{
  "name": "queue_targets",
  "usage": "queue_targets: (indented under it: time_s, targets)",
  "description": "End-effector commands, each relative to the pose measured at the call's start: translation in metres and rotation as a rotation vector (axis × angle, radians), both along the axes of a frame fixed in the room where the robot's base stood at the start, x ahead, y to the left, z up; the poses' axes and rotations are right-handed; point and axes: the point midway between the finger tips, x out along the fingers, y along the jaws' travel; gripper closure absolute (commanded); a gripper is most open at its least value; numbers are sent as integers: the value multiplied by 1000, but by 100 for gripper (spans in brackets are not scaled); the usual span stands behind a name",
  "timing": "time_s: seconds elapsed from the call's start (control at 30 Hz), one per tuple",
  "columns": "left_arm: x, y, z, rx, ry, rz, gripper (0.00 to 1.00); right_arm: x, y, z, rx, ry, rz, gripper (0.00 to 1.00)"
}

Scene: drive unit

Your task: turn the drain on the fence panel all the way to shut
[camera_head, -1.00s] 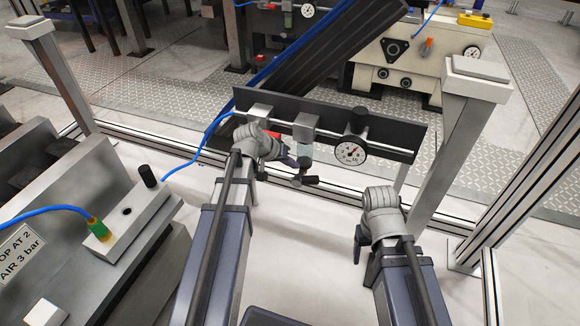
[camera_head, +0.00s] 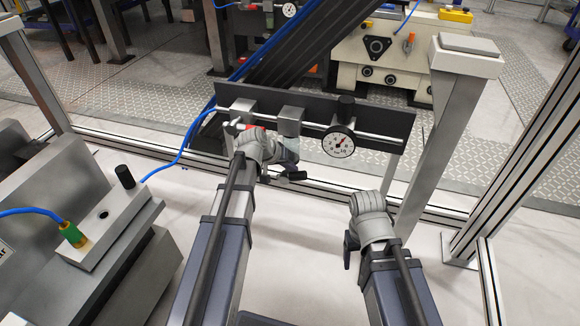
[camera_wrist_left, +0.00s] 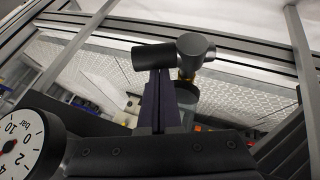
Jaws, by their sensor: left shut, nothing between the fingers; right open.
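The fence panel (camera_head: 385,116) is a dark plate with a silver filter unit (camera_head: 290,120) and a clear bowl beneath it. The drain (camera_head: 297,175) is a black knob with a side handle under the bowl. In the left wrist view the drain (camera_wrist_left: 194,46) has a brass stem, and its handle points left. My left gripper (camera_head: 281,166) is shut and empty beside the drain. In its wrist view the fingertips (camera_wrist_left: 160,78) are at the handle's underside; I cannot tell whether they touch. My right gripper (camera_head: 350,244) is open and empty, low and right of the panel.
A pressure gauge (camera_head: 338,143) sits right of the filter and also shows large in the left wrist view (camera_wrist_left: 22,140). A blue hose (camera_head: 182,155) runs left from the panel. A grey post (camera_head: 445,140) stands right, and a machine block (camera_head: 85,220) stands left.

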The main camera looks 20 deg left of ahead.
Motion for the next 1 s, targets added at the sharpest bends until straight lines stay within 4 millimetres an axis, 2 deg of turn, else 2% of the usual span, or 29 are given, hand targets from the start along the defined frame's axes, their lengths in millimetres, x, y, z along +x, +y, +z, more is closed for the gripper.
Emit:
queue_targets:
  time_s: [0.13, 0.4, 0.83, 1.0]
  targets:
    - [-2, -10, -2, 124, -4, -5, 100, 0, 0, 6, 0, 0, 1, 29]
    - [-1, -19, -10, 275, -12, -4, 100, 0, 0, 2, 0, 0, 1, 29]
    - [-1, -21, -11, 273, -10, -1, 100, 0, 0, 1, 0, 0, 0, 29]
    - [-3, -21, -6, 273, -10, -1, 100, 0, 0, 6, 0, 0, 1, 29]
